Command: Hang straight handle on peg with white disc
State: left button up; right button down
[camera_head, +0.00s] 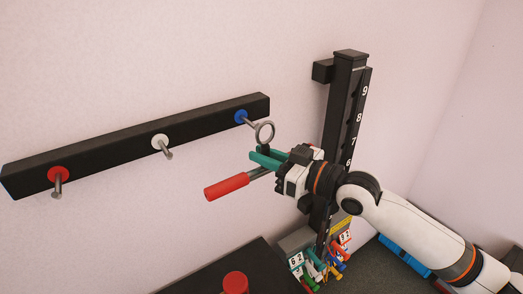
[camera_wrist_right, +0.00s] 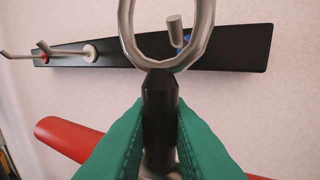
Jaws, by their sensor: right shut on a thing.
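My right gripper (camera_head: 262,160) is shut on the black neck (camera_wrist_right: 160,100) of a handle with a red grip (camera_head: 226,186) and a metal ring (camera_head: 264,132). The ring points up, and the red grip points left and slightly down. The peg with the white disc (camera_head: 160,141) is in the middle of the black rail (camera_head: 100,156), left of the held handle. It also shows at upper left in the right wrist view (camera_wrist_right: 90,53). The ring is near the blue-disc peg (camera_head: 241,117); whether they touch is unclear. My left gripper is out of view.
A red-disc peg (camera_head: 58,175) is at the rail's left end. A black numbered column (camera_head: 345,110) stands right of the rail. Below are a dark surface (camera_head: 205,277) with a red cylinder (camera_head: 235,283) and a bin of coloured items (camera_head: 325,262). The wall below the rail is clear.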

jog(key=shift+s+d+r+p, duration=0.1)
jog(key=shift+s+d+p, duration=0.05)
jog(key=shift+s+d, duration=0.35)
jog(key=shift+s+d+p, duration=0.15)
jog(key=shift+s+d, duration=0.1)
jog(key=shift+s, duration=0.3)
jog(key=shift+s+d+f+b, duration=0.1)
jog(key=shift+s+d+f, duration=0.3)
jog(key=shift+s, duration=0.3)
jog(key=shift+s+d+f+b, duration=0.1)
jog(key=shift+s+d+f, duration=0.15)
jog(key=shift+s+d, duration=0.35)
jog(key=shift+s+d+f+b, duration=0.1)
jog(key=shift+s+d+f, duration=0.25)
jog(key=shift+s, duration=0.45)
